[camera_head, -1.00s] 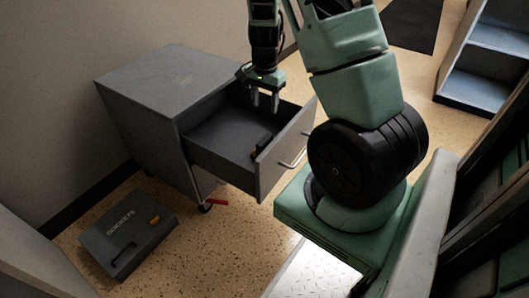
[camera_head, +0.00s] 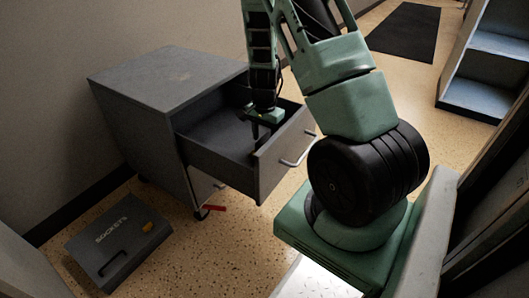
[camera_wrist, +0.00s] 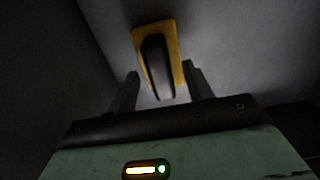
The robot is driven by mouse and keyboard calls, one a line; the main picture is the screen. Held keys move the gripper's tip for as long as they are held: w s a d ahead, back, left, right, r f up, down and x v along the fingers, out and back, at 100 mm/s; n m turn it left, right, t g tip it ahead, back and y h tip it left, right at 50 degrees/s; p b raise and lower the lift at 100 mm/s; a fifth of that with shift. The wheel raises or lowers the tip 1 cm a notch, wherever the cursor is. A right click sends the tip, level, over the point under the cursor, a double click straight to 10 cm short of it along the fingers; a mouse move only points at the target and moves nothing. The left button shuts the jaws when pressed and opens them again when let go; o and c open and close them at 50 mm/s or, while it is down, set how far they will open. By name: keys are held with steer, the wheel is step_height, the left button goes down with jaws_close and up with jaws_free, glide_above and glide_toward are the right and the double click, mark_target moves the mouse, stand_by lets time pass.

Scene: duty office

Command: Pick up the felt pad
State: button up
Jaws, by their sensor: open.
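The felt pad (camera_wrist: 172,38) appears to be the small block with a dark, rounded back and a yellow-orange base, lying inside the open drawer (camera_head: 215,152). In the wrist view it lies ahead of my gripper (camera_wrist: 160,72), its near end showing between the two fingers. The fingers are apart with nothing visibly gripped; contact with the pad cannot be told. In the head view my gripper (camera_head: 262,133) points down into the drawer near its front panel and hides the pad.
The drawer belongs to a grey cabinet (camera_head: 165,75); its front panel (camera_head: 285,150) with a handle stands close to my gripper. A dark case marked SOCKETS (camera_head: 118,238) lies on the floor. A red object (camera_head: 215,208) shows below the drawer. A blue shelf unit (camera_head: 485,75) stands at right.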

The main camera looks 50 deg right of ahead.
mark_target(264, 138)
steer(key=shift+f, duration=0.75)
jaws_close()
steer(key=shift+r, duration=0.1)
step_height(264, 138, up, 10)
steer(key=p, duration=0.5)
